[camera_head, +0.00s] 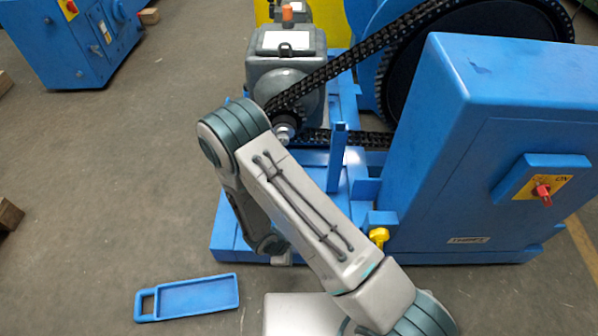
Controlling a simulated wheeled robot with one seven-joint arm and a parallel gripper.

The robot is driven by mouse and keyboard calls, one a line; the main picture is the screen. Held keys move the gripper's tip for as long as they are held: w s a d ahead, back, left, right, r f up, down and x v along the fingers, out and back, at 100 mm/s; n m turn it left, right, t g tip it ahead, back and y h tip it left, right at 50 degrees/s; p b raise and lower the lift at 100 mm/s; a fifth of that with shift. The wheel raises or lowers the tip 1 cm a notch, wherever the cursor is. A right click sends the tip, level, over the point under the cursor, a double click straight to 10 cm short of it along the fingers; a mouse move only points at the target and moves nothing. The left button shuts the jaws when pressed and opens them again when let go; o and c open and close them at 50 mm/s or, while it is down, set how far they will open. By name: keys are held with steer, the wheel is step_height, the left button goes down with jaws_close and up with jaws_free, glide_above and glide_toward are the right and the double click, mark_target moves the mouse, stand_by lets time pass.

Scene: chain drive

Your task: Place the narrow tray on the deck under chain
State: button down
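The narrow blue tray (195,297) lies flat and empty on the floor at the lower left, with its handle loop toward the left. The black chain (345,68) runs slanting from the small sprocket by the grey motor up to the large wheel. A lower chain run shows behind my arm. The blue deck (312,158) of the machine base lies below the chain and is partly hidden by my arm. My arm bends over the front of the base, apart from the tray. My gripper is hidden behind my arm links.
A tall blue cabinet (440,150) with a red switch stands at the right. Blue upright posts (337,152) and a yellow knob (379,236) are at the deck's front. The grey motor (286,50) stands behind.

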steer(key=shift+w+f, duration=0.1)
steer(key=shift+w, duration=0.25)
stand_by(0.5)
